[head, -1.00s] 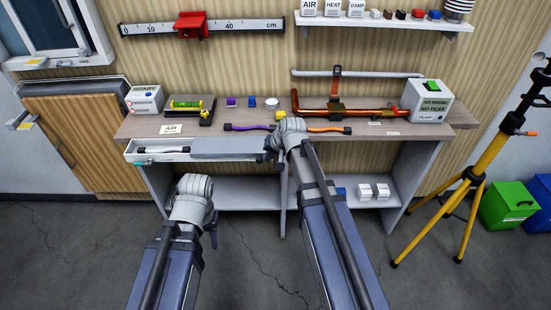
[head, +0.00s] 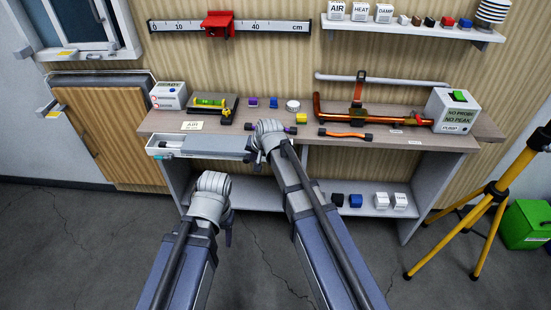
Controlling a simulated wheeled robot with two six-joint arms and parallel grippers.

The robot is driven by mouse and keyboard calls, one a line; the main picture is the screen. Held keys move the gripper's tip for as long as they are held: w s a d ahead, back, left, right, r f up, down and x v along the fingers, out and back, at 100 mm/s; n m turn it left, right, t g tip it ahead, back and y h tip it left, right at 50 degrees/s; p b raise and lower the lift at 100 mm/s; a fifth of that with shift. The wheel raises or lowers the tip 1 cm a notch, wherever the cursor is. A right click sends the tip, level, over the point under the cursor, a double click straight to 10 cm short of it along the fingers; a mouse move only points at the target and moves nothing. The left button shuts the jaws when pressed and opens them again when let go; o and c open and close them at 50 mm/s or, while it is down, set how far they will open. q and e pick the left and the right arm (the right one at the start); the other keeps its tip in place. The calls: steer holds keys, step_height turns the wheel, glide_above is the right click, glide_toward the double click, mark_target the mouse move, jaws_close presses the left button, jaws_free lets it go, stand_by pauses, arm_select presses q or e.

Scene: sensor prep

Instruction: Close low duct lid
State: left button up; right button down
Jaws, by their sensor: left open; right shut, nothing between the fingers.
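A wooden panel (head: 105,128) with a dark handle sits low on the wall at the left, under a grey top edge. It may be the low duct lid; I cannot tell for sure, nor how far it stands open. My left gripper (head: 227,225) is open and empty, low in front of the bench and well apart from the panel. My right gripper (head: 259,152) is shut and empty at the bench's front edge, by the right end of a pulled-out drawer (head: 215,156). My wrists partly hide both grippers.
The bench (head: 345,120) carries a copper pipe (head: 335,117), a pump box (head: 453,110), an orange strip (head: 345,134) and small coloured blocks. Small boxes stand on its lower shelf (head: 255,195). A yellow tripod (head: 500,195) stands at the right. The floor at the left is clear.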

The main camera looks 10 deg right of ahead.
glide_toward(211, 154)
steer(key=f, duration=0.3)
steer(key=a+f, duration=0.1)
steer(key=f, duration=0.1)
steer(key=shift+w, duration=0.1)
steer(key=shift+w+a, duration=0.1)
steer(key=shift+a, duration=0.4)
steer(key=shift+a, duration=0.1)
steer(key=shift+r, duration=0.1)
steer(key=s+d+r+p, duration=0.5)
steer(key=s+r+p, duration=0.1)
steer(key=r+p, duration=0.4)
steer(key=shift+d+r+p, duration=0.2)
steer(key=shift+d+p, duration=0.1)
steer(key=shift+s, duration=0.1)
